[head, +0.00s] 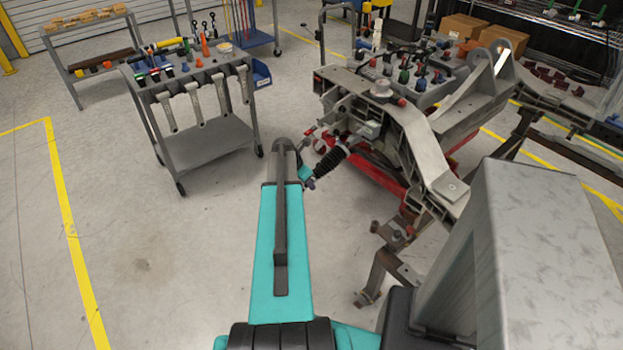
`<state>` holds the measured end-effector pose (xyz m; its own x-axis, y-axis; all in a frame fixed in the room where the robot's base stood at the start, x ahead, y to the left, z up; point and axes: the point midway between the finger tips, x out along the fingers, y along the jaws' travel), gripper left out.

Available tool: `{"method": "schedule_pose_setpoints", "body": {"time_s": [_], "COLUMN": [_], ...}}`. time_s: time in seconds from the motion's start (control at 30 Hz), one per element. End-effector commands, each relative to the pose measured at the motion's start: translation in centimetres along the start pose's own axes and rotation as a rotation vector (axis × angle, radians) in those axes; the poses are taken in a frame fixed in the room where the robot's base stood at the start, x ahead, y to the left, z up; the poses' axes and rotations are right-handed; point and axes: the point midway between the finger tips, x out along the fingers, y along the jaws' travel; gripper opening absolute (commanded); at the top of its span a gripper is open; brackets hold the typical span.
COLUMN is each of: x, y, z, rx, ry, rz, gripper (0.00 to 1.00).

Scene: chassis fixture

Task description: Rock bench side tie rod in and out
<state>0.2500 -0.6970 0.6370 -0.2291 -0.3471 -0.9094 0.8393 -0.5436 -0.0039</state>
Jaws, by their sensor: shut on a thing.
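The grey chassis fixture (430,150) stands right of centre. From its near left side the tie rod sticks out, with a ribbed black boot (328,163), slanting down and to the left. My teal arm reaches up from the bottom of the view. My gripper (310,182) is small and partly hidden beyond the arm's far end. It is at the outer end of the tie rod, just past the boot, and shut on it. The exact finger contact is too small to make out.
A grey tool cart (205,140) with hanging wrenches stands left of the fixture. A tray of tools (405,75) sits behind it. A rusty bracket leg (385,265) juts out at the lower right. The floor at left is clear.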

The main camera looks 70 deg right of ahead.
Motion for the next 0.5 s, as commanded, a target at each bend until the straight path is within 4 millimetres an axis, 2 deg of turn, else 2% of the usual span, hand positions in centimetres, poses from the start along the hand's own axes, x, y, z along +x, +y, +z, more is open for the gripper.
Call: {"method": "schedule_pose_setpoints", "body": {"time_s": [0.03, 0.5], "x": [-0.04, -0.31], "y": [0.25, 0.25], "z": [0.84, 0.25], "rx": [0.001, -0.001], "ry": [-0.018, -0.018], "rz": [0.009, 0.009], "gripper": [0.00, 0.00]}}
